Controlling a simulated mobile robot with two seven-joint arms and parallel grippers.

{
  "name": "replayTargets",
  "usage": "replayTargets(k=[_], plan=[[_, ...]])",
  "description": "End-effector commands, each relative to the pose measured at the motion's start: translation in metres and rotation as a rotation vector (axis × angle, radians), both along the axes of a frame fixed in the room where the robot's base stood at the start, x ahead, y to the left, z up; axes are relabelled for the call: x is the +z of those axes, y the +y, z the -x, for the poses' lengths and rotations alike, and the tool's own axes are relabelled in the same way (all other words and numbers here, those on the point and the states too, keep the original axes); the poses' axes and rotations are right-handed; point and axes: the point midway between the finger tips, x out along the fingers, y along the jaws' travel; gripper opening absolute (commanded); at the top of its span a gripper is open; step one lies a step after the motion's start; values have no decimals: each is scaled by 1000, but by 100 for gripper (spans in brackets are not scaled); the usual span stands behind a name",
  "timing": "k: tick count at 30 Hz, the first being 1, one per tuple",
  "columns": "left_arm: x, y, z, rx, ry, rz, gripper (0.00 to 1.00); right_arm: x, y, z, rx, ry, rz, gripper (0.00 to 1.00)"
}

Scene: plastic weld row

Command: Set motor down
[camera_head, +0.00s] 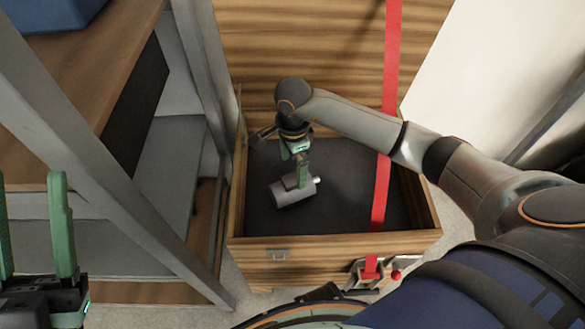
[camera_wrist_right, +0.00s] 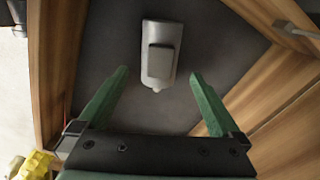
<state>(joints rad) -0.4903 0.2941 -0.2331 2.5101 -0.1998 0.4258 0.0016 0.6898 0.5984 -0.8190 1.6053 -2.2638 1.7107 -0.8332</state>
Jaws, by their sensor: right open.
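The motor (camera_head: 290,193), a grey cylinder with a light shaft end, lies on the dark floor of the wooden crate (camera_head: 335,243). In the right wrist view the motor (camera_wrist_right: 160,55) shows a raised block on its side and sits just beyond the fingertips. My right gripper (camera_head: 302,178) reaches down into the crate over the motor. Its green fingers are spread wide with nothing between them in the wrist view (camera_wrist_right: 160,75). In the head view one finger partly covers the motor. My left gripper (camera_head: 31,182) is open and empty at the lower left.
A red strap (camera_head: 387,130) runs down the raised lid and across the crate to a ratchet buckle (camera_head: 370,273) at its front. A metal-framed shelf (camera_head: 110,205) stands close on the left. The crate floor right of the motor is clear.

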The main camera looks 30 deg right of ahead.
Motion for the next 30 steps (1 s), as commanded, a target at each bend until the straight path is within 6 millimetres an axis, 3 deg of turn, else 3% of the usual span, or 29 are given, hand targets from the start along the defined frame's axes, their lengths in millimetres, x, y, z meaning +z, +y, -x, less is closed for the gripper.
replayTargets(k=[2,5,8,10,12,15,18,23,27,30], plan=[[1,1,0,4,0,-2,50,2,7,4,2,6,-26,100],[1,1,0,6,0,-5,50,-2,38,21,-1,37,-143,100],[0,1,0,7,0,-6,50,0,94,53,-25,103,-369,100],[0,1,-1,7,1,-6,50,14,138,81,-64,175,-566,100],[0,1,-1,7,1,-6,50,37,176,109,-121,262,-763,100],[0,1,-1,7,3,-6,50,83,217,141,-224,410,-1032,100],[0,1,-1,6,3,-5,50,137,239,165,-348,586,-1279,100],[0,1,-1,5,5,-4,50,226,238,181,-576,919,-1622,100],[0,0,-1,3,6,-4,50,289,207,176,-791,1262,-1858,100],[-1,0,0,2,6,-4,50,320,175,167,-945,1535,-1980,100]])
